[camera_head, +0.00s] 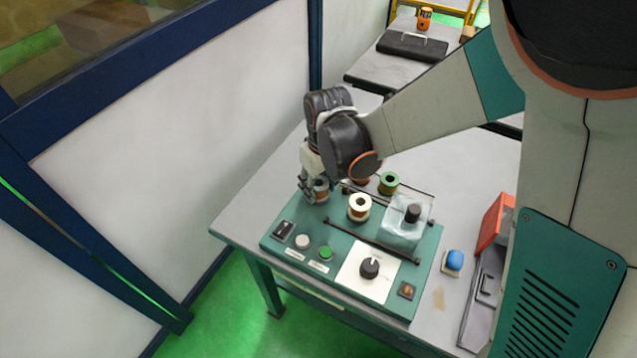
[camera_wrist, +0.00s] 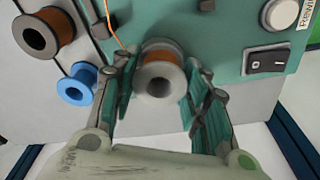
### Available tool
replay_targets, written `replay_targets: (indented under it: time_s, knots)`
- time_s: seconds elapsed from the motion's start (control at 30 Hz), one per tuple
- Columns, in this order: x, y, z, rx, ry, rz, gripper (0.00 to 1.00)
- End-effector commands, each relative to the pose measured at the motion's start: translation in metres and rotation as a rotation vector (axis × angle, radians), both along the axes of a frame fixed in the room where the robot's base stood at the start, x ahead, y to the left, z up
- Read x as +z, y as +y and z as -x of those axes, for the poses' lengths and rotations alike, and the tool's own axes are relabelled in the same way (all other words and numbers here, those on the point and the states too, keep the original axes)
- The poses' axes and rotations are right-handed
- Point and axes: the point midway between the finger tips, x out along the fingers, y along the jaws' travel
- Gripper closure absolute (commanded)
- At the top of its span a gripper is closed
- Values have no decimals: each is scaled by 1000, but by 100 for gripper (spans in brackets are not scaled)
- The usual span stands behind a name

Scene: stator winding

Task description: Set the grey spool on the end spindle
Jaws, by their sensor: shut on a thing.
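The grey spool (camera_wrist: 160,75), wound with copper-coloured wire, sits between the two fingers of my gripper (camera_wrist: 160,88) in the wrist view. My gripper is shut on it, one finger on each side. In the head view my gripper (camera_head: 313,192) holds the grey spool (camera_head: 321,186) at the far left corner of the green winding machine (camera_head: 340,277). The end spindle is not visible, and I cannot tell whether the spool is around it or above it.
The wrist view shows a blue spool (camera_wrist: 76,86) and a dark-flanged copper spool (camera_wrist: 38,36) at left. A black rocker switch (camera_wrist: 268,61) and white button (camera_wrist: 281,14) lie at right.

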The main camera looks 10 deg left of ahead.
Motion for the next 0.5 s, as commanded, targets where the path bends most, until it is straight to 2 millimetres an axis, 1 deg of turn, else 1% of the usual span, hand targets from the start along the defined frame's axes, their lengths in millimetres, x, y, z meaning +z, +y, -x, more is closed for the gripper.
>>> replay_targets:
  time_s: [0.43,0.47,0.5]
  knots:
    - [0,0,0,0,0,0,82]
    - [0,0,0,0,0,0,52]
    - [0,0,0,0,0,0,43]
